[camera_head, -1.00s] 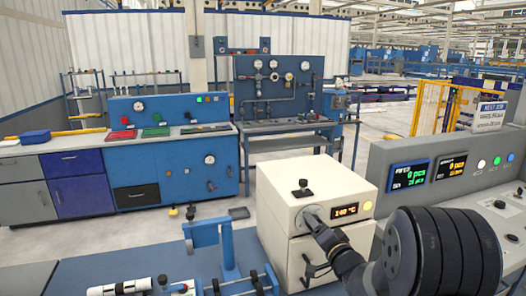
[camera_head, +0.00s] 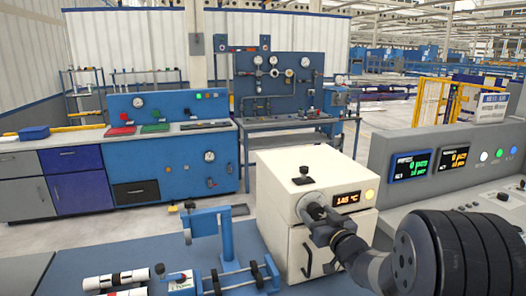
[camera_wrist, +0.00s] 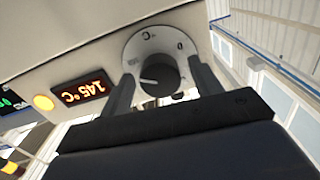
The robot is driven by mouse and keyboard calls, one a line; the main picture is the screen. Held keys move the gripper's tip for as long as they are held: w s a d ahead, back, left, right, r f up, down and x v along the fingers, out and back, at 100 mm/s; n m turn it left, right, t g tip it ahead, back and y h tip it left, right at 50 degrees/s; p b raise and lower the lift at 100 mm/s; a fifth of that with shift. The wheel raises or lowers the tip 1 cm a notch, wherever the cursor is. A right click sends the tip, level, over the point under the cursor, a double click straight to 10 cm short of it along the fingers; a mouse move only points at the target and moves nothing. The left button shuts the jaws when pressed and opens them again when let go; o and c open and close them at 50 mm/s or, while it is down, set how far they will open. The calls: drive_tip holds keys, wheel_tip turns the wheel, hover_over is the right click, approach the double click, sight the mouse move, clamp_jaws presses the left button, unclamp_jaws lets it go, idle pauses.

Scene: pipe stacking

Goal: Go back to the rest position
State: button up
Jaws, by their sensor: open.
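My gripper (camera_head: 318,222) is at the front of the white heater box (camera_head: 275,200), beside its dark round dial (camera_head: 312,205). In the wrist view, the two fingers of my gripper (camera_wrist: 160,68) are spread, one on each side of the dial (camera_wrist: 155,77). Gaps show between the fingers and the dial's sides, though the distance in depth is hard to tell. The orange display (camera_head: 347,198) reads 145 °C, and it appears upside down in the wrist view (camera_wrist: 82,90). A yellow round lamp (camera_head: 369,194) is lit beside it.
A grey console (camera_head: 385,160) with lit displays stands on the right. A blue stand (camera_head: 228,245) and black-and-white pipe pieces (camera_head: 115,280) are on the blue bench left of the box. The box's front handle (camera_head: 308,262) lies below my gripper.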

drive_tip(key=n+b, duration=0.2)
drive_tip(key=n, duration=0.3)
drive_tip(key=shift+f, duration=0.1)
drive_tip(key=shift+n+b, duration=0.65)
drive_tip(key=shift+n, duration=1.25)
drive_tip(key=shift+s+d, duration=0.1)
